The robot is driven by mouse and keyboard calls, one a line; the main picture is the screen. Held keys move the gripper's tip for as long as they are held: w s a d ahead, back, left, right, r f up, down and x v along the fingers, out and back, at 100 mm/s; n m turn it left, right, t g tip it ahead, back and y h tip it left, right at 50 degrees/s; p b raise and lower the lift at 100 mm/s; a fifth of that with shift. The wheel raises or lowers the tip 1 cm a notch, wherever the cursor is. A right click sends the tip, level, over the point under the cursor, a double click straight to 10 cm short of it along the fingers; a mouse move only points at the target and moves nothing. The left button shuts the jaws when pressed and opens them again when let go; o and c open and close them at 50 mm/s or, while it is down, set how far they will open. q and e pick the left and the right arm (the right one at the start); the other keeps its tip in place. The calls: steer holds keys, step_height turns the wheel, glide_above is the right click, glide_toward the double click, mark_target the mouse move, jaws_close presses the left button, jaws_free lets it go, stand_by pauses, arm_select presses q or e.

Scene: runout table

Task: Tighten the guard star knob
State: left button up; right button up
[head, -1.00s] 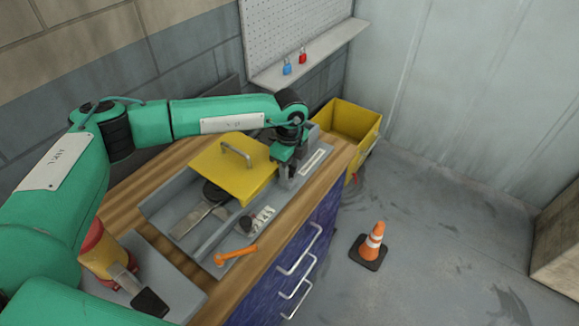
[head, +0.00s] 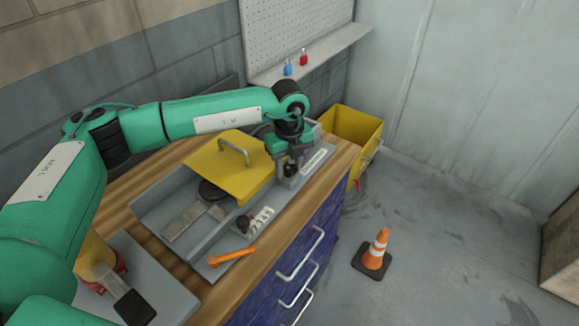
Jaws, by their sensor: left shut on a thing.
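The yellow guard (head: 222,160) with its grey handle lies over the grey machine bed on the workbench. A small black knob (head: 290,170), which I take for the guard star knob, sits on a grey block at the guard's right side. My left gripper (head: 290,164) points down over this block, its fingers around the knob and shut on it. The fingers hide part of the knob, so its lobes cannot be made out. My right gripper is not in view.
An orange lever (head: 232,257) and another black knob (head: 243,223) are at the bed's front. A red-and-yellow item (head: 98,262) stands on a grey plate at lower left. A yellow bin (head: 350,131) stands beyond the bench. A traffic cone (head: 376,250) stands on open floor.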

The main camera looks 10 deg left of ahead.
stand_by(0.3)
arm_select(q)
steer(key=o, duration=1)
steer(key=shift+w, duration=0.1)
steer(key=shift+c, duration=0.2)
